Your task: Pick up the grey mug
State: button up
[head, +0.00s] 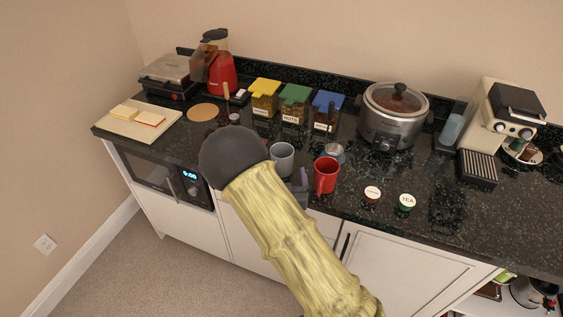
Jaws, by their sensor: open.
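The grey mug (282,160) stands upright on the dark speckled counter (440,205), left of the red mug (325,176). My arm reaches up from the bottom of the head view and covers the counter just left of and in front of the grey mug. My gripper (301,186) shows only as small dark and purplish parts beside my arm, in front of the grey mug and left of the red mug. It is open; most of it is hidden behind my arm. I cannot tell whether it touches either mug.
Lidded jars (294,104) stand behind the mugs, with a slow cooker (392,115) to their right. Small round-topped containers, one marked TEA (407,202), stand near the front edge. A coffee machine (498,115) is at right. A cutting board (138,121) lies at left.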

aim_at(282, 164)
jog(key=shift+w+a, duration=0.1)
jog(key=shift+w, duration=1.25)
jog(key=shift+w+a+f+p, duration=0.15)
jog(key=shift+w+p, duration=0.45)
jog(key=shift+w, duration=0.8)
jog(key=shift+w+a+f+p, duration=0.15)
jog(key=shift+w+p, duration=0.45)
jog(key=shift+w, duration=0.75)
jog(key=shift+s+a, duration=0.15)
jog(key=shift+s, duration=0.05)
jog(key=shift+d, duration=0.25)
jog(key=shift+a, duration=0.1)
jog(key=c, duration=1.2)
jog(key=shift+r, duration=0.1)
jog(key=shift+c, duration=0.2)
notch_tip(282, 164, up, 10)
jog(key=b, duration=0.1)
